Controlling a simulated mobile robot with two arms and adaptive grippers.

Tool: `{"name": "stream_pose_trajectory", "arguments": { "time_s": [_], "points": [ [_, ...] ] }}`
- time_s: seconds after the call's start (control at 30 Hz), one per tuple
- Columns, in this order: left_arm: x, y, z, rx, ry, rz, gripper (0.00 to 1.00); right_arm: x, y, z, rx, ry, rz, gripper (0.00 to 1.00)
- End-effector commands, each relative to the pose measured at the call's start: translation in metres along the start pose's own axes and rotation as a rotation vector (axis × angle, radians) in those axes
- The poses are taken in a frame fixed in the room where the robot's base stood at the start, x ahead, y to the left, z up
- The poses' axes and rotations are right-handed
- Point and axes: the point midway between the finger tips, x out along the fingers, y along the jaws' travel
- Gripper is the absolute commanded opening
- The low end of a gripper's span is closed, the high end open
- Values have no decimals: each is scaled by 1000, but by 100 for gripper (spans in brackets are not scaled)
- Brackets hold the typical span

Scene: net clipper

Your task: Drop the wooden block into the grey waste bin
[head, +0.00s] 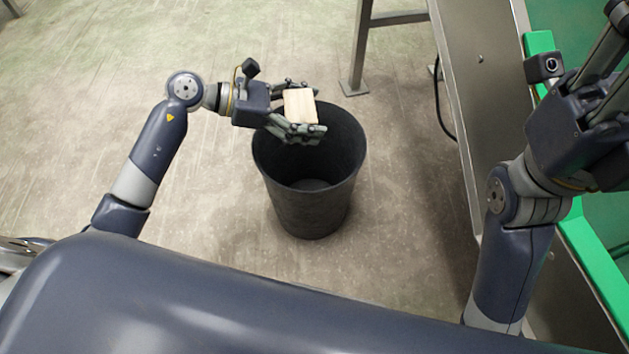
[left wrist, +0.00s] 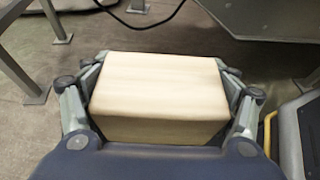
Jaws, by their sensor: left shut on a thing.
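The pale wooden block (head: 300,106) is held between the fingers of my left gripper (head: 301,112), which is shut on it. In the left wrist view the block (left wrist: 158,92) fills the space between both fingers. The grey waste bin (head: 309,208) stands upright on the floor, dark and open at the top. In the head view the block and gripper overlap the bin's far rim and part of its opening. The visible part of the bin's bottom looks empty. My right gripper is at the right edge, partly cut off, and its fingertips are out of frame.
A metal-sided conveyor (head: 492,88) with green edging runs along the right. A metal leg with a foot plate (head: 353,87) stands behind the bin. A black cable (head: 438,105) hangs by the conveyor. The floor left of the bin is clear.

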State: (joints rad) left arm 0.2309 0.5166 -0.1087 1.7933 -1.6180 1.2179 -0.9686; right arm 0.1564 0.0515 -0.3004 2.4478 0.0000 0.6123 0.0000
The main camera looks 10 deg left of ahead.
Motion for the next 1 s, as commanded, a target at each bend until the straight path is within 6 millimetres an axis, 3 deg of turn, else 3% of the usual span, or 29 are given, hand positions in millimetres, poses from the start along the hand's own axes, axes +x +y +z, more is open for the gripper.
{"name": "stream_pose_trajectory", "arguments": {
  "time_s": [0.23, 0.63, 0.67, 0.73, 1.0],
  "points": [
    [10, 0, -25, 0, -1, 1, 51, 6, -4, -8, -7, 52, -20, 40],
    [12, 0, -29, 1, 0, 1, 51, 11, -4, -10, -9, 64, -25, 40],
    [12, 0, -29, 1, 0, 1, 83, 11, -4, -10, -9, 63, -25, 40],
    [12, 0, -29, 1, 0, 1, 99, 11, -4, -10, -9, 64, -26, 40],
    [12, 0, -29, 1, 0, 1, 100, 11, -4, -10, -9, 64, -26, 40]
  ]
}}
